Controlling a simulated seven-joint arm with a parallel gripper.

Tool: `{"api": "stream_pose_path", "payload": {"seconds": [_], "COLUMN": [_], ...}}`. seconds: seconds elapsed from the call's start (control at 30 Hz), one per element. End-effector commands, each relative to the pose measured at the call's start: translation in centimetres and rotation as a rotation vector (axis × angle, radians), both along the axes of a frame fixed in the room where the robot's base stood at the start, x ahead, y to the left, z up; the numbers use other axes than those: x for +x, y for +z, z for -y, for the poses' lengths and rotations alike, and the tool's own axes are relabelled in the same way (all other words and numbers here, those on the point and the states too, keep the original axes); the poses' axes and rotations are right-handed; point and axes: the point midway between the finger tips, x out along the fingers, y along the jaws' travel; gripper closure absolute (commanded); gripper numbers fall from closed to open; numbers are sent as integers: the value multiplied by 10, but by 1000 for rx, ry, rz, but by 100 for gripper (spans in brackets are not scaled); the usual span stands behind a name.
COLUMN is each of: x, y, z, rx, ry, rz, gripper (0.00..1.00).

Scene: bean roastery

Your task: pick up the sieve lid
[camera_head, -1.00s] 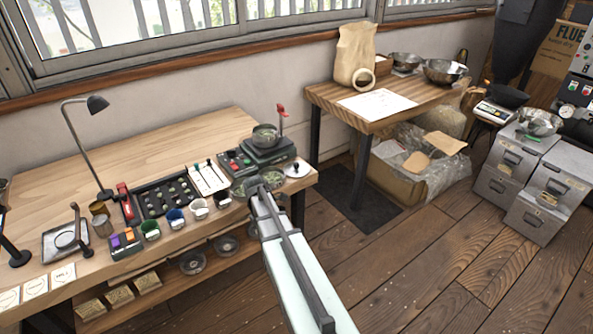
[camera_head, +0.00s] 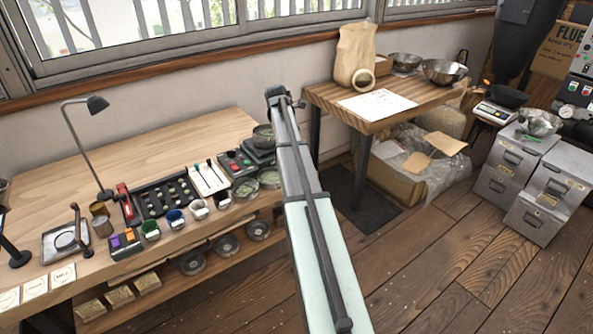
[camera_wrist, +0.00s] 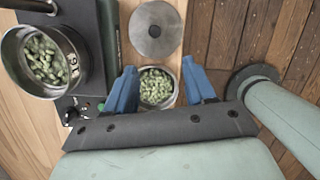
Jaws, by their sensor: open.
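The sieve lid appears to be the round grey metal disc (camera_wrist: 153,43) with a small dark knob, lying flat on the bench at the top of the wrist view. My arm hides it in the head view. My gripper (camera_wrist: 159,66) is open, its two blue fingers apart with nothing held between them. The lid lies beyond the fingertips, not between them. A round dish of green beans (camera_wrist: 157,87) shows below, in the gap between the fingers.
A metal pan of green beans (camera_wrist: 70,45) stands on the dark scale at left, close to the left finger. The bench (camera_head: 150,160) carries a sample tray (camera_head: 165,196), cups and a lamp (camera_head: 97,104). The bench edge and wooden floor (camera_head: 430,270) lie to the right.

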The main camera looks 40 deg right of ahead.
Motion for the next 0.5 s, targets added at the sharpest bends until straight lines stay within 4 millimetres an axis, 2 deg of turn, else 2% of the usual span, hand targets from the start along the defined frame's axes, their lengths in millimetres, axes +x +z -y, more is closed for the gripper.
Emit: {"api": "stream_pose_path", "payload": {"seconds": [0.07, 0.17, 0.5], "x": [5, 6, 9], "y": [6, 0, -54], "z": [8, 12, 26], "rx": [-6, -8, -7], "ry": [-16, -22, -22], "rz": [11, 14, 14], "gripper": [46, 46, 46]}}
